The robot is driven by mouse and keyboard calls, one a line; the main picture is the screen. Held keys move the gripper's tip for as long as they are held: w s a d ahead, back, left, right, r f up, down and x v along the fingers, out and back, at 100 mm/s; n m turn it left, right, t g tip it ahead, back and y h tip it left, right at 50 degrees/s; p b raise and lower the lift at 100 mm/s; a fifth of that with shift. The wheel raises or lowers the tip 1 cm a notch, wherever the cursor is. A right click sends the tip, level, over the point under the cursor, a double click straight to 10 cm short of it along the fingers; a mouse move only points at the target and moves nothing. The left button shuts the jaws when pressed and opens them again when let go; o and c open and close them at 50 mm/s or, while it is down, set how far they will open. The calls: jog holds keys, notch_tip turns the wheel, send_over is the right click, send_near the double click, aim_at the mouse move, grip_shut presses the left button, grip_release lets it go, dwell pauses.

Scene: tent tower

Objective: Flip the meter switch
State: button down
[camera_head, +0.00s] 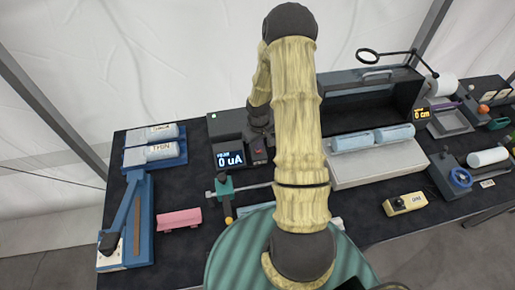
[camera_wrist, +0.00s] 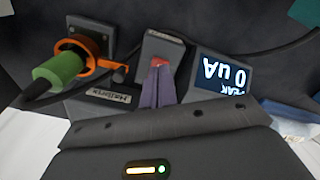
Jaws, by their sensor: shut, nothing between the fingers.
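The meter (camera_head: 228,157) is a dark box at the back of the table, with a lit screen reading 0 uA. In the wrist view its screen (camera_wrist: 222,76) appears upside down at the right. A small red switch (camera_wrist: 159,61) sits on a dark grey block beside the screen. My gripper (camera_wrist: 158,70) is shut, with its two purplish fingers together at the red switch. They appear to overlap it, but contact is unclear. In the head view my gripper (camera_head: 260,140) points down just right of the screen; its fingertips are hard to make out.
In the wrist view, a green plug (camera_wrist: 58,73) and an orange ring (camera_wrist: 88,50) are left of the switch, with a black cable. A green-handled clamp (camera_head: 223,187) stands in front of the meter. A pink block (camera_head: 180,218) lies left; a grey case (camera_head: 365,100) stands right.

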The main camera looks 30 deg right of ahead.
jog(key=shift+f+b, duration=0.65)
jog(key=shift+f, duration=0.25)
dwell(0.5)
jog(key=shift+r, duration=0.1)
jog(key=shift+r+p, duration=2.75)
jog(key=shift+r, duration=0.7)
jog(key=s+a+r+m+t+b, duration=0.2)
jog(key=s+a+r+b, duration=0.6)
jog(key=s+a+r, duration=0.4)
notch_tip(320, 180, up, 2)
jog(key=shift+s+a+r+m+t, duration=0.3)
jog(key=shift+a+m, duration=0.1)
jog(key=shift+a, duration=0.4)
